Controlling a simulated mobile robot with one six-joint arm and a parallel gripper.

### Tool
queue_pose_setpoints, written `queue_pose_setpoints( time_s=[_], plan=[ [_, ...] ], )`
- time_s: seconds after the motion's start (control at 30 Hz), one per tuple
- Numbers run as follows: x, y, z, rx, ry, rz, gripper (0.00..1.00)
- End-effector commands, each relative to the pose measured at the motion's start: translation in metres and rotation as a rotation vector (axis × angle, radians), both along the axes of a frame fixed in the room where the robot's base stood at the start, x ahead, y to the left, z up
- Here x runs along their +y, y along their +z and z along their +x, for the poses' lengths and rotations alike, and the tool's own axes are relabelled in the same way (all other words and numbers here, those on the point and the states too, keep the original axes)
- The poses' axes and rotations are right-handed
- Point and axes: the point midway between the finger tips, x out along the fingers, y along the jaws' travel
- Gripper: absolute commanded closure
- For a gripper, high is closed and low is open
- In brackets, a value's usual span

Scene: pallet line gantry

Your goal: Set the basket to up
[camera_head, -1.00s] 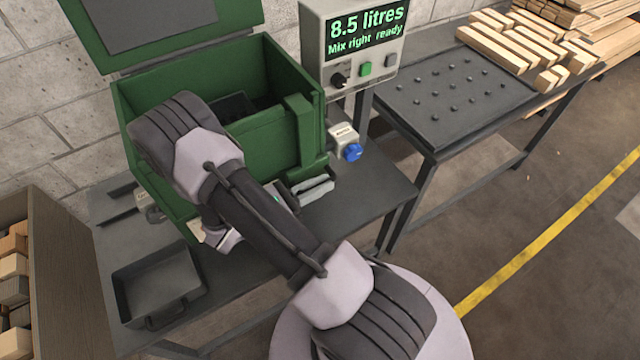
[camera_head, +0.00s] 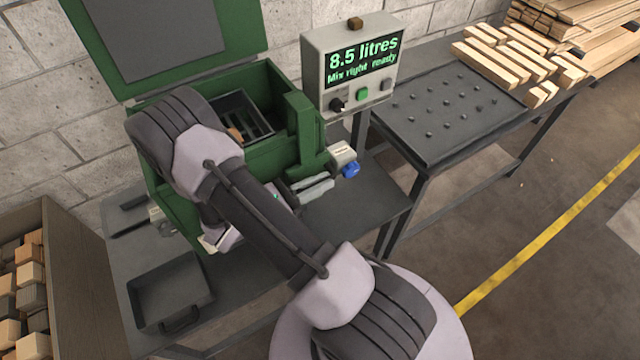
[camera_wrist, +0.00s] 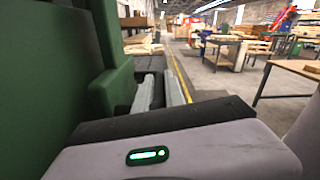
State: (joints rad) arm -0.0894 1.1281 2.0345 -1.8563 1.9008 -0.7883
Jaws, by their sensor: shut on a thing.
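The dark grey basket (camera_head: 262,103) shows inside the open green tank (camera_head: 275,85). Its rim is near the tank's top opening and small brown pieces lie in it. My arm hides its left front part. My gripper (camera_head: 312,186) is at the tank's front right corner, low beside the green upright post (camera_head: 303,125). Its grey fingers also show in the wrist view (camera_wrist: 163,92), close beside green metal (camera_wrist: 112,85). They are shut on a handle there, which is mostly hidden.
A display box (camera_head: 350,65) reads "8.5 litres, Mix right ready". A blue knob (camera_head: 351,170) sits right of my gripper. An empty grey tray (camera_head: 170,287) is at front left. A wood crate (camera_head: 75,255) stands left; a studded table (camera_head: 445,105) stands right.

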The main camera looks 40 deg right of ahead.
Motion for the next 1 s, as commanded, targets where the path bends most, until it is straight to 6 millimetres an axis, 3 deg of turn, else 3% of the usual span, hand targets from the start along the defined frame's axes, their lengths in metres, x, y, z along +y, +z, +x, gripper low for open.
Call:
queue_pose_setpoints(
  time_s=[0.03, 0.17, 0.47, 0.5, 0.6, 1.0],
  plan=[
    [0.000, 0.028, 0.000, -0.002, 0.000, -0.001, 1.00],
    [0.000, 0.049, 0.000, -0.002, 0.000, 0.000, 1.00],
    [0.000, 0.047, 0.000, -0.002, -0.001, -0.002, 1.00],
    [0.000, 0.047, 0.000, -0.002, -0.001, -0.002, 0.84],
    [0.000, 0.047, 0.000, -0.001, -0.001, -0.001, 0.64],
    [0.000, 0.047, 0.000, -0.001, 0.000, -0.001, 0.64]
  ],
)
